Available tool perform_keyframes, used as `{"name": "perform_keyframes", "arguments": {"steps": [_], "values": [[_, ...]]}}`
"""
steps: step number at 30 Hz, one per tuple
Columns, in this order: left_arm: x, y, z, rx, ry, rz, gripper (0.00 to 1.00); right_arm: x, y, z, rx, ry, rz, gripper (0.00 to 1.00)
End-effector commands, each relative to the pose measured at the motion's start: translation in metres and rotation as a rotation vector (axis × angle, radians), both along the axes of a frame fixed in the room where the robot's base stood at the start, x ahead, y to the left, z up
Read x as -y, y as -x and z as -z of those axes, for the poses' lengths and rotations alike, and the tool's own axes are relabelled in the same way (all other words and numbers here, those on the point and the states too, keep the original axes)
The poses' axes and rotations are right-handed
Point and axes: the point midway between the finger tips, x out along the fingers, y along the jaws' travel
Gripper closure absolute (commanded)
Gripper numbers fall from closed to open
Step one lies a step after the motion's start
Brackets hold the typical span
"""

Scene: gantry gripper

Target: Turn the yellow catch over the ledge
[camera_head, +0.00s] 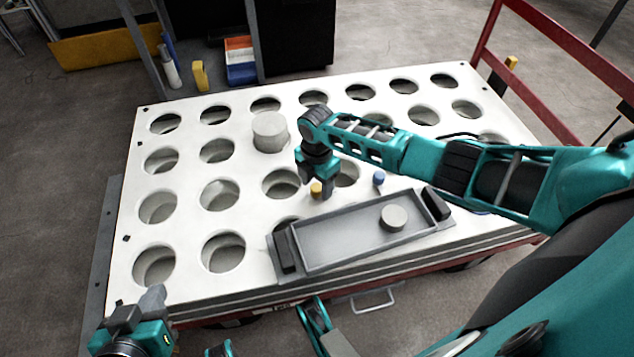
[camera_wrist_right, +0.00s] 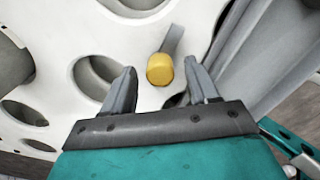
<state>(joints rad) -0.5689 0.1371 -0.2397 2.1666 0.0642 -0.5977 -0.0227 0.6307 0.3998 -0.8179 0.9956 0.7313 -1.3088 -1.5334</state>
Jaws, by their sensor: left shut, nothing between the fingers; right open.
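The yellow catch (camera_head: 316,188) sits on the white panel beside the long side of the grey tray (camera_head: 340,262). In the right wrist view its yellow knob (camera_wrist_right: 160,69) has a grey lever (camera_wrist_right: 174,40) pointing up and slightly right. My right gripper (camera_head: 324,190) is open just above the catch. In the wrist view the right fingers (camera_wrist_right: 160,88) stand on either side of the knob, apart from it. A blue catch (camera_head: 378,178) stands farther right along the tray. My left gripper (camera_head: 152,300) is shut and empty at the lower left, by the panel's front corner.
The white panel (camera_head: 190,277) has rows of round holes. A grey cylinder (camera_head: 270,132) stands in or on it behind my right gripper. A round grey disc (camera_head: 393,217) lies in the tray. A red rail (camera_head: 570,55) borders the right side.

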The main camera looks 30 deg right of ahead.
Motion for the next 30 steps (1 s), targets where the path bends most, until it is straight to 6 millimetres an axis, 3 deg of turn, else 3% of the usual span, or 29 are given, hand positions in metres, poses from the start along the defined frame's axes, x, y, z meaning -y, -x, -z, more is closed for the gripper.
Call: {"name": "perform_keyframes", "arguments": {"steps": [2,18,30], "values": [[-0.0003,-0.0004,-0.0002,0.001,0.0,-0.001,1.0,-0.0001,-0.0001,-0.0002,0.0,0.0,0.0,0.44],[-0.0023,-0.0008,0.0018,0.001,-0.002,-0.005,1.0,0.0002,0.0002,-0.0003,-0.001,0.0,0.0,0.96],[-0.003,-0.0009,-0.0048,0.004,-0.002,-0.007,1.0,0.0002,0.0009,-0.0018,-0.003,0.0,0.079,0.97]]}}
